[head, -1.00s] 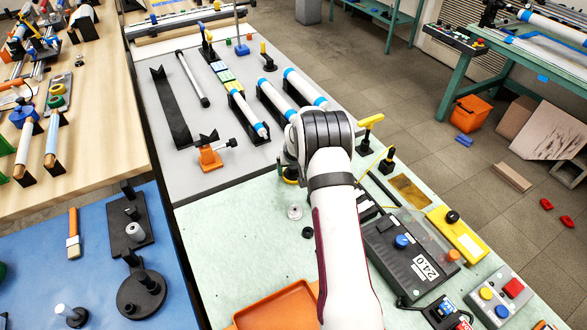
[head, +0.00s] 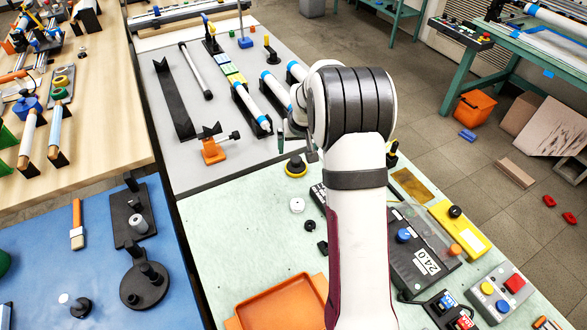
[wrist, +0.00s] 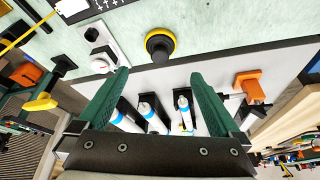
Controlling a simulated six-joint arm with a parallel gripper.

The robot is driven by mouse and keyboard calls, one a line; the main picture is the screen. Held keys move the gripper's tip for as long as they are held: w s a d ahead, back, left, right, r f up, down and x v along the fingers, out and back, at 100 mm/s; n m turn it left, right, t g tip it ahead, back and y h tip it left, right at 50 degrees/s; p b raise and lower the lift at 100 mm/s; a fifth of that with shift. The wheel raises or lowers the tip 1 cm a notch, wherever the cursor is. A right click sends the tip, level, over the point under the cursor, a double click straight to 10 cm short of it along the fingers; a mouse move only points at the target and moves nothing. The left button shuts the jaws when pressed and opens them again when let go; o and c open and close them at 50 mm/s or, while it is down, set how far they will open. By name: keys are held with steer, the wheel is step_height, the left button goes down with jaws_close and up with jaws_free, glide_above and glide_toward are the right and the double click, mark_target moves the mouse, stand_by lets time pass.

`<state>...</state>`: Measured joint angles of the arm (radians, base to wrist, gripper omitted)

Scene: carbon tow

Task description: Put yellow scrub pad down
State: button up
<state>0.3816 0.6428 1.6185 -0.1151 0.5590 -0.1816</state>
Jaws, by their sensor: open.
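The yellow scrub pad (head: 295,169), a round yellow disc with a dark knob on top, rests on the pale green table top near its far edge, beside the grey table section. In the wrist view the pad (wrist: 174,46) shows as a yellow rim around a black knob, beyond my fingertips and apart from them. My gripper (wrist: 160,73) is open, with its two green fingers spread and nothing between them. In the head view my arm hides most of the gripper; one green finger shows above and left of the pad.
White rollers with blue ends (head: 252,108) stand in black holders on the grey section, beyond the open fingers. An orange clamp (head: 212,150) is to their left. An orange tray (head: 240,310) lies nearer. A dark 24.0 control box (head: 415,250) is right of my arm.

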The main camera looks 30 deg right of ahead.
steer(key=s+a+r+g+y, duration=0.1)
steer(key=s+a+r, duration=0.4)
steer(key=s+a, duration=0.45)
steer(key=s+a+r+g+y, duration=0.1)
steer(key=s+a+r+g, duration=0.1)
steer(key=s+a+r, duration=0.7)
steer(key=s+a+f, duration=0.2)
steer(key=s, duration=0.7)
steer(key=s+a+f+m+g+y, duration=0.1)
steer(key=s+a+f, duration=0.1)
steer(key=s, duration=0.6)
steer(key=shift+s+a+g, duration=0.15)
steer(key=shift+s+g, duration=0.15)
steer(key=shift+s, duration=0.05)
steer(key=shift+w+f, duration=0.1)
